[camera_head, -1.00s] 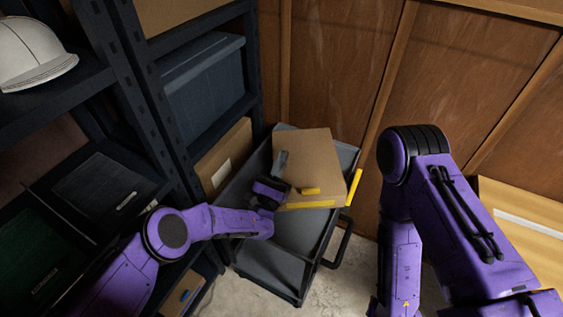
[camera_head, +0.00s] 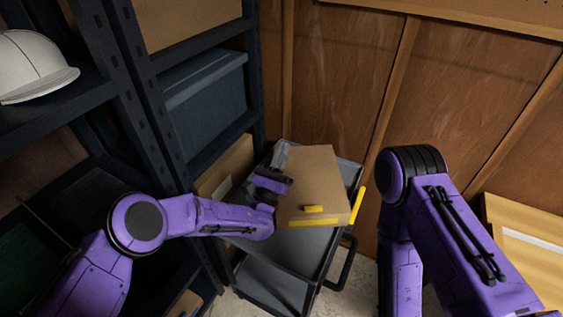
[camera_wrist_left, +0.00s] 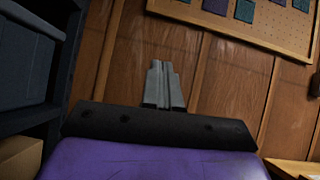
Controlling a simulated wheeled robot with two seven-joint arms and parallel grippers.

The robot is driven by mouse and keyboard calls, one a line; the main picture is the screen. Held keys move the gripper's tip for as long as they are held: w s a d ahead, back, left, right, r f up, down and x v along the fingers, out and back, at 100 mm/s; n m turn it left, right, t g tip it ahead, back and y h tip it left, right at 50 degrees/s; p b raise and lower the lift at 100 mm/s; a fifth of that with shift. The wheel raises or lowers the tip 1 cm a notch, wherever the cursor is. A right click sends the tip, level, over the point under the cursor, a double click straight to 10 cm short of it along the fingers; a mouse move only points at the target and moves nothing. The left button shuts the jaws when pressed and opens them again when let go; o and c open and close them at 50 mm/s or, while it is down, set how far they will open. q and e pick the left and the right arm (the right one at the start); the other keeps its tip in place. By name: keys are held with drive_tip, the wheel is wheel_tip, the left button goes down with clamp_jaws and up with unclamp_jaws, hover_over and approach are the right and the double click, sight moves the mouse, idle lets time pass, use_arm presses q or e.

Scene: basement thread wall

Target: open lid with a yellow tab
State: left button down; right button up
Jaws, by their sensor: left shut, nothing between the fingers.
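A brown box with a flat lid (camera_head: 312,175) sits on a dark grey cart. The lid looks closed, with a small yellow tab (camera_head: 314,209) near its front edge. A yellow strip (camera_head: 306,222) runs along the box's front. My left gripper (camera_head: 280,154) is at the left side of the box, fingers pointing to the back; I cannot tell if it touches the box. In the left wrist view its grey fingers (camera_wrist_left: 163,85) are together and empty, against the wooden wall. My right arm is at the right; its gripper is out of view.
The cart (camera_head: 318,252) has a yellow piece (camera_head: 357,205) at its right edge and a dark handle (camera_head: 345,265). Dark shelving with a blue-grey bin (camera_head: 205,97) and a white helmet (camera_head: 32,65) stands left. A wooden wall (camera_head: 335,80) closes off the back.

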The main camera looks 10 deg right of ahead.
use_arm(q)
drive_tip(key=w+r, duration=0.2)
drive_tip(key=shift+w+d+r, duration=0.1)
drive_tip(key=shift+w+r, duration=0.25)
use_arm(e)
drive_tip(key=shift+w+f, duration=0.35)
drive_tip(key=shift+w, duration=0.15)
use_arm(q)
drive_tip(key=shift+s+r, duration=0.1)
use_arm(e)
drive_tip(key=shift+s, duration=0.1)
idle(0.4)
